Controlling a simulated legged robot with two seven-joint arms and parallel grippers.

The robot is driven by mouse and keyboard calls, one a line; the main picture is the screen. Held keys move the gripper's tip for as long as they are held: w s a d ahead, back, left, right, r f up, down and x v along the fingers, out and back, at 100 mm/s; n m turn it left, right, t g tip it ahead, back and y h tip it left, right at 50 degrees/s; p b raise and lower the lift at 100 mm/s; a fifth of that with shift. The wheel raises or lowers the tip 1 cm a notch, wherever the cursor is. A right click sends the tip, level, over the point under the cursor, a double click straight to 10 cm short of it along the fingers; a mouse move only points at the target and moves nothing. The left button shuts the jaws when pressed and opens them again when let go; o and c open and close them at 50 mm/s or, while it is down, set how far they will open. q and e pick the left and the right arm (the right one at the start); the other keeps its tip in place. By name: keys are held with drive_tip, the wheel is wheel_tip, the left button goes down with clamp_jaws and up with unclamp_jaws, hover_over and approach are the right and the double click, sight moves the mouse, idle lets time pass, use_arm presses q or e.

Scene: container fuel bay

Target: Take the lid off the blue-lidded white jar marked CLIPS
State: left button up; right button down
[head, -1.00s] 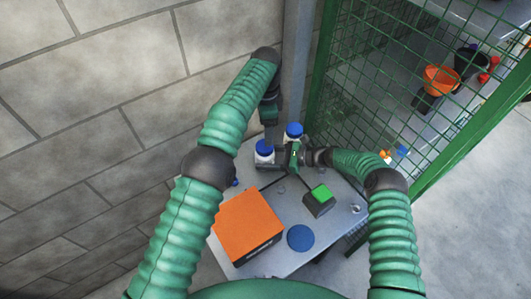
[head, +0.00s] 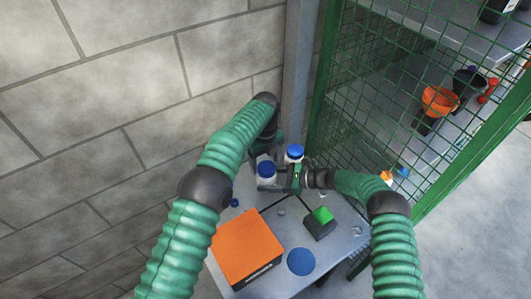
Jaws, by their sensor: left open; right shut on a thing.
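An orange box (head: 247,245), a blue round disc (head: 301,262) and a dark box with a green top (head: 320,222) are on the grey table (head: 345,240). A block wall is at left. Green mesh (head: 375,100) stands at right.

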use_arm(q)
drive_tip(key=shift+f, duration=0.75)
drive_tip(key=shift+c, duration=0.4)
